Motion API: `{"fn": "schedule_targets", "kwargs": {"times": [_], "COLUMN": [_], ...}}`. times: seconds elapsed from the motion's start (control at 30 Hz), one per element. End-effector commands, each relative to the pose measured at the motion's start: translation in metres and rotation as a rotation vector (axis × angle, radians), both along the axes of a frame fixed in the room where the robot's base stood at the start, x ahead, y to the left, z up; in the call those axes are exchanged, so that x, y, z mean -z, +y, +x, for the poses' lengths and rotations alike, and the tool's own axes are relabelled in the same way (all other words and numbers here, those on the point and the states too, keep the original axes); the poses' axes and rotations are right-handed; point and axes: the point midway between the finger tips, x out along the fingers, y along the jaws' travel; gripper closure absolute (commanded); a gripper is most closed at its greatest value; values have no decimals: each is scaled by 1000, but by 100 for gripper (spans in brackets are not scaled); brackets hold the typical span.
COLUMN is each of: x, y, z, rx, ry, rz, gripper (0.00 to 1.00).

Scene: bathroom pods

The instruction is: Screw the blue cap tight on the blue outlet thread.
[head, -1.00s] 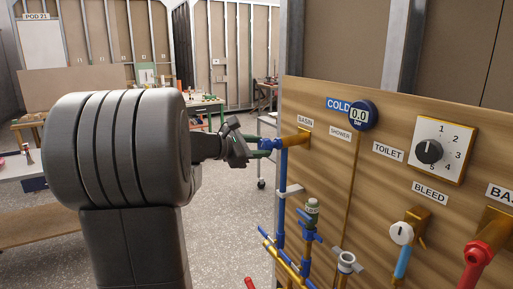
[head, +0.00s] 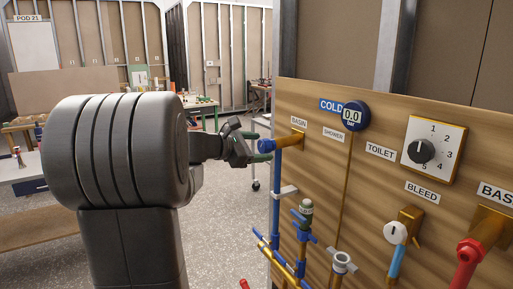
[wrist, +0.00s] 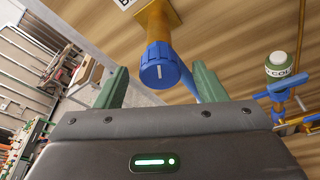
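The blue cap (wrist: 160,68), with a white line mark, sits on the end of the Basin outlet, in front of its brass fitting (wrist: 157,20). In the head view the blue cap (head: 266,145) shows at the board's left edge, below the Basin label. Its thread is hidden, so I cannot tell how tight it sits. My gripper (wrist: 160,75) is open. Its green fingers stand either side of the cap, with a visible gap on both sides in the wrist view. In the head view my gripper (head: 257,146) is just left of the cap.
A blue pipe (head: 277,195) runs down from the outlet. The gauge (head: 352,116) reads 0.0. Open floor lies left of the board (head: 330,185).

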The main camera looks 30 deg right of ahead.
Motion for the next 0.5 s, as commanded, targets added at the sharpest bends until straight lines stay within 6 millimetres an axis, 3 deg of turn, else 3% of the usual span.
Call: {"fn": "schedule_targets", "kwargs": {"times": [0.27,0.5], "x": [-1,-8], "y": [4,39], "z": [0,-7], "rx": [-1,-6], "ry": [0,-4], "rz": [0,0], "gripper": [36,36]}}
